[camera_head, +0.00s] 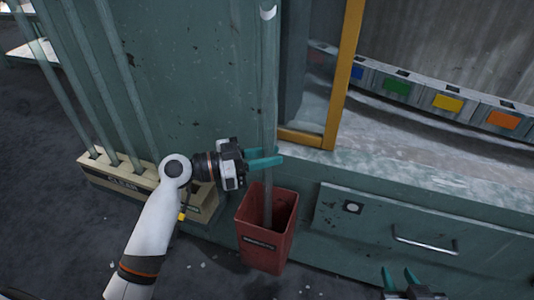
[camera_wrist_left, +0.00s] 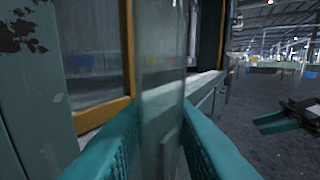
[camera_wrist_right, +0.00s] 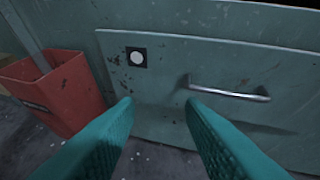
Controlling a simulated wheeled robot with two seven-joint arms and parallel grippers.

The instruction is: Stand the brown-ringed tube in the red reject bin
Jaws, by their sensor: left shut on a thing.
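A long clear glass tube (camera_head: 270,90) stands upright in the head view, its lower end inside the red bin (camera_head: 252,248). I cannot make out a brown ring on it. My left gripper (camera_head: 266,161) is shut on the tube above the bin's rim. In the left wrist view the tube (camera_wrist_left: 161,70) stands between the teal fingers (camera_wrist_left: 160,135). My right gripper (camera_head: 400,278) is open and empty, low in front of the drawer. The bin (camera_wrist_right: 72,95) and the tube's lower part (camera_wrist_right: 32,45) also show in the right wrist view.
A tan rack (camera_head: 95,178) labelled CLEAR holds several upright tubes at the left. A drawer (camera_head: 375,222) with a metal handle (camera_head: 425,243) is right of the bin. A yellow-framed opening (camera_head: 343,75) shows a row of colour-marked blocks (camera_head: 448,103) behind.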

